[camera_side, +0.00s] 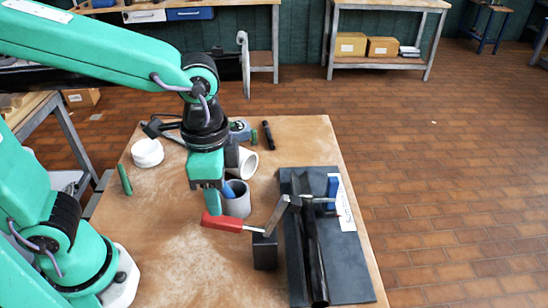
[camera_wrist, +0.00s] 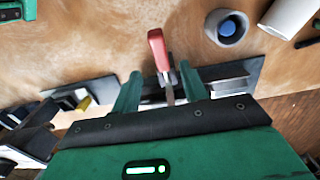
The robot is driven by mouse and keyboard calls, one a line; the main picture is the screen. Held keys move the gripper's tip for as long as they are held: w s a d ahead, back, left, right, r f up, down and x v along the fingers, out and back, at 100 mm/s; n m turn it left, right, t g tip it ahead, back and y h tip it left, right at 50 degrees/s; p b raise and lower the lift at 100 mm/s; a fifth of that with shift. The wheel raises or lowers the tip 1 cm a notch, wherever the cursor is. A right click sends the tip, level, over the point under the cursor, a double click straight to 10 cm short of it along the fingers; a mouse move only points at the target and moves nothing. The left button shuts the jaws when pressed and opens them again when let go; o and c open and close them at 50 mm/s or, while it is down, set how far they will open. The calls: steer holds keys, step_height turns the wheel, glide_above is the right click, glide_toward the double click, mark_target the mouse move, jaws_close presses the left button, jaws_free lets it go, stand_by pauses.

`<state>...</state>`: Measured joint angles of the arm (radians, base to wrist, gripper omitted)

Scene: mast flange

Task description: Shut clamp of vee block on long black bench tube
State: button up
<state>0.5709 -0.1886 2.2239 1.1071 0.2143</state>
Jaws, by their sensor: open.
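The long black tube (camera_side: 315,255) lies along a dark base plate (camera_side: 348,262), its near end at the plate's front. The clamp's red handle (camera_side: 222,223) sticks out to the left, nearly level, from a dark block (camera_side: 265,252) left of the tube. A grey metal clamp arm (camera_side: 277,214) slants up toward the tube; its contact with the tube is unclear. My gripper (camera_side: 211,201) is open just above the handle. In the wrist view, the red handle (camera_wrist: 158,48) and its metal stem show between my open fingers (camera_wrist: 160,88). The vee block is hard to make out.
A grey cup (camera_side: 237,200) with something blue in it stands close behind my gripper. A white cup (camera_side: 247,162) lies behind it. A blue part (camera_side: 332,190) and white label (camera_side: 346,208) are on the plate's right. The wooden table's (camera_side: 160,255) left front is clear.

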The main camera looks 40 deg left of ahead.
mark_target(221, 219)
steer(key=shift+f, duration=0.15)
steer(key=shift+f, duration=3.75)
jaws_close()
